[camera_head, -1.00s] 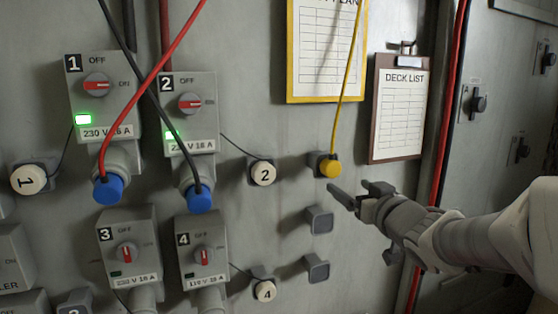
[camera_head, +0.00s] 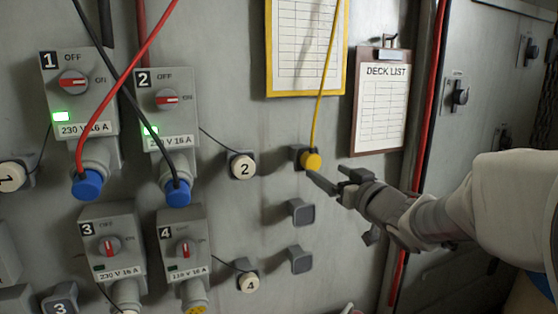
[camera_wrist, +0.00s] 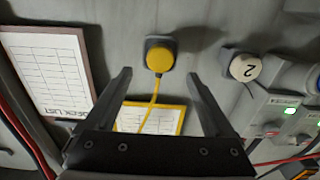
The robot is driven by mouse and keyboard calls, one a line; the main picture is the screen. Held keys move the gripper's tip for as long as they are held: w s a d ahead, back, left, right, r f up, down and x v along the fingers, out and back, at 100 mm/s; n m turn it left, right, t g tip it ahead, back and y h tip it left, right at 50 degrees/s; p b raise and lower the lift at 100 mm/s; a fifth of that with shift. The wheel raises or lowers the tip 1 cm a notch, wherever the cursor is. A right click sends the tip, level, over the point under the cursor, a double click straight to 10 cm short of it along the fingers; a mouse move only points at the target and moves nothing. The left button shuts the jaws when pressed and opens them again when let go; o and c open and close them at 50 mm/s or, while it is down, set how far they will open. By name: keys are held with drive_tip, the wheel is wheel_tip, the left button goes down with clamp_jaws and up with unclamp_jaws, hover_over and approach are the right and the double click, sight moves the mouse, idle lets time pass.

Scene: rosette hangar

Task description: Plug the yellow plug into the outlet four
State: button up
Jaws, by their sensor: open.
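The yellow plug (camera_head: 311,161) sits in a grey square holder on the wall, its yellow cable running upward. In the wrist view the yellow plug (camera_wrist: 159,55) lies ahead of the fingertips, roughly centred between them. My gripper (camera_head: 328,179) is open and empty, just below and right of the plug; its two fingers (camera_wrist: 158,74) flank the cable in the wrist view without visible contact. Outlet four (camera_head: 184,238) is the grey box at lower left, with an upright red switch and a dark indicator. Its socket, with yellow inside, is partly cut off below.
Outlets one (camera_head: 76,85) and two (camera_head: 166,100) have lit green lamps and blue plugs on red and black cables. Outlet three (camera_head: 108,242) is beside four. Round cap 4 (camera_head: 248,282) hangs right of four. Two empty holders (camera_head: 301,212) sit below the plug. A clipboard (camera_head: 381,105) hangs above my gripper.

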sight(314, 163)
drive_tip(key=shift+x, duration=3.95)
clamp_jaws()
drive_tip(key=shift+s, duration=0.2)
drive_tip(key=shift+v, duration=2.85)
